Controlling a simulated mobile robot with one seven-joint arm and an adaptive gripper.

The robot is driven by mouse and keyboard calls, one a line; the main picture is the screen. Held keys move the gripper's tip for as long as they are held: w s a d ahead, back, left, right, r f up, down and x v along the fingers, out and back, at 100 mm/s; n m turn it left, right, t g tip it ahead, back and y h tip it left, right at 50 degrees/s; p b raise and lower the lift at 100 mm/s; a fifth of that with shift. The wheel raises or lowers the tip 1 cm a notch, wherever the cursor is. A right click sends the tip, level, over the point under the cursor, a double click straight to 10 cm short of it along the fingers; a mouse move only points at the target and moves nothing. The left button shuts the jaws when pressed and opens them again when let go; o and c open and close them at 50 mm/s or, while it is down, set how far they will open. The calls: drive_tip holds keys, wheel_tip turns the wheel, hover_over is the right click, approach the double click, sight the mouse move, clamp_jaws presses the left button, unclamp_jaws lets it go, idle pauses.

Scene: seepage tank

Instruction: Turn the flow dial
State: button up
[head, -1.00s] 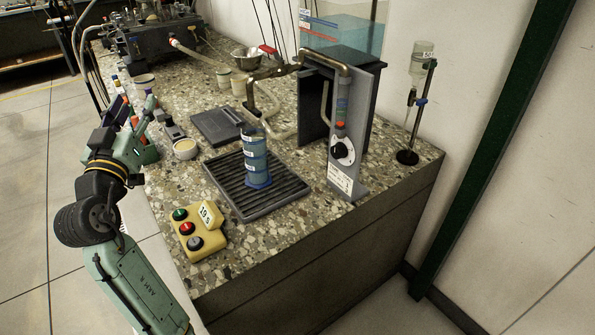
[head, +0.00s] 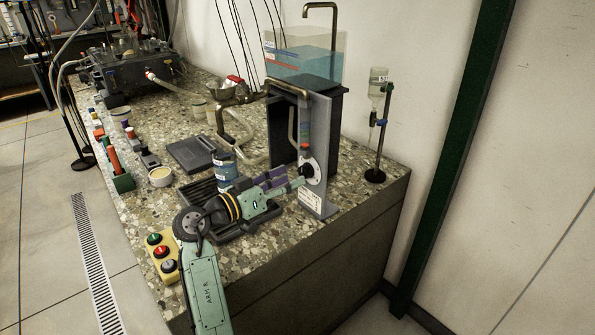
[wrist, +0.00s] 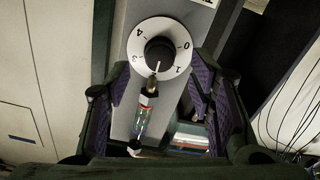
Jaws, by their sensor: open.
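The flow dial (head: 311,170) is a white disc with a black knob on the grey upright panel (head: 320,135). In the wrist view the disc (wrist: 136,43) carries numbers, with 4, 0, 1 and 3 readable, and the black knob (wrist: 158,52) has a pale pointer line directed down the picture, between 1 and 3. My gripper (head: 299,180) is open, its fingertips close to the dial from the left in the head view.
A flow tube (wrist: 142,118) sits on the panel by the dial. A blue cylinder (head: 225,170) stands on the black ribbed tray (head: 197,191) under my arm. A yellow button box (head: 160,250) is at the front left, a bottle stand (head: 382,135) at the right.

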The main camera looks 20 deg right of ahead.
sight(302, 173)
drive_tip(key=shift+p+x, duration=0.3)
drive_tip(key=shift+x, duration=1.45)
drive_tip(key=shift+c, duration=0.6)
drive_tip(key=c, duration=1)
drive_tip(key=shift+c, duration=0.2)
